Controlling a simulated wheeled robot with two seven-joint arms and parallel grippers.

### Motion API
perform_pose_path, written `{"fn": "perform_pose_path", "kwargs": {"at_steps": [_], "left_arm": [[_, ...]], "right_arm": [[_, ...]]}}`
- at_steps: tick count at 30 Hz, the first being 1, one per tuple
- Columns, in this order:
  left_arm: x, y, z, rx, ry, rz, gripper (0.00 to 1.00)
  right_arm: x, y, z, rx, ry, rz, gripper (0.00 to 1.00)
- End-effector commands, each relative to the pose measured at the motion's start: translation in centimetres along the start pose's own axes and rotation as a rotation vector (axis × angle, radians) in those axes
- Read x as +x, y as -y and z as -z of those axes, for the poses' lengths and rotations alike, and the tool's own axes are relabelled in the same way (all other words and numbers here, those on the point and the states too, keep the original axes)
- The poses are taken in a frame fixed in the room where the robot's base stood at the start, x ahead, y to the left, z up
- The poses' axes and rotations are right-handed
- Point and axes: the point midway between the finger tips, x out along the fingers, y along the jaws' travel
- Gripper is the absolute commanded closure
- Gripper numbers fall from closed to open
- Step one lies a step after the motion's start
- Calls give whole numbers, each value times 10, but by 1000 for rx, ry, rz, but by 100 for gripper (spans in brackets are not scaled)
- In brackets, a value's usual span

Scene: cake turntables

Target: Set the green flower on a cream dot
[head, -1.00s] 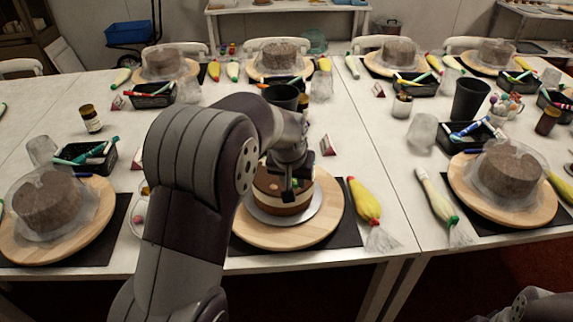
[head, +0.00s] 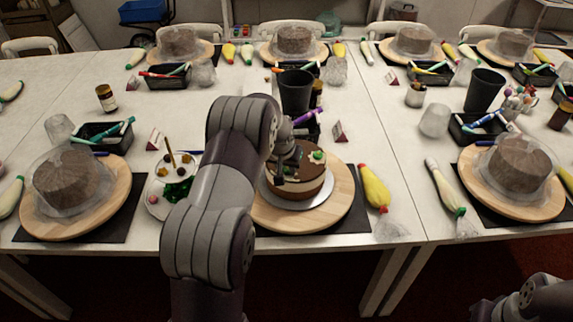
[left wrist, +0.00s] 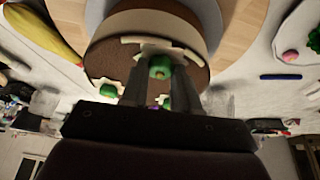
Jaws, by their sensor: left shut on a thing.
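The brown cake (head: 312,183) with a cream band stands on a board and wooden turntable (head: 342,205). My left gripper (head: 286,178) is over the left part of the cake top, mostly hidden by its own arm. In the left wrist view its fingers (left wrist: 161,72) are shut on a green flower (left wrist: 160,66), close to the cake top; I cannot tell if it touches. Cream patches (left wrist: 193,57) show near the cake's edge. Another green flower (head: 318,155) sits on the far right of the cake top. My right gripper is out of view.
A plate with decorations (head: 160,207) is left of the turntable, partly behind my arm. A dark cup (head: 295,92) stands behind the cake. A yellow piping bag (head: 373,187) lies to the right. Other covered cakes (head: 72,180) stand around the table.

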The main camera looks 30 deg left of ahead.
Motion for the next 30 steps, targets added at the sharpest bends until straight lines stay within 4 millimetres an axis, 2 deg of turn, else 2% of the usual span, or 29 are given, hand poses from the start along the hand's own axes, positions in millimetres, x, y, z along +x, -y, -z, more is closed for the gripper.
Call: {"fn": "perform_pose_path", "kwargs": {"at_steps": [4,5,6,7,15,19,23,30], "left_arm": [[4,0,-2,0,0,0,98],[3,0,-1,0,0,0,61],[2,0,-1,0,0,0,48],[2,0,-1,0,0,0,45],[1,0,0,0,0,0,45],[-9,0,1,0,-3,0,45],[-37,0,1,0,-5,1,45],[-97,0,0,0,-4,1,45]], "right_arm": [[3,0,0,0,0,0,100],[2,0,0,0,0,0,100],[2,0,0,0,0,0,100],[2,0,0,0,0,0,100],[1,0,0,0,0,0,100],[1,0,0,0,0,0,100],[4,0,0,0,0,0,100],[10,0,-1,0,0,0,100]]}}
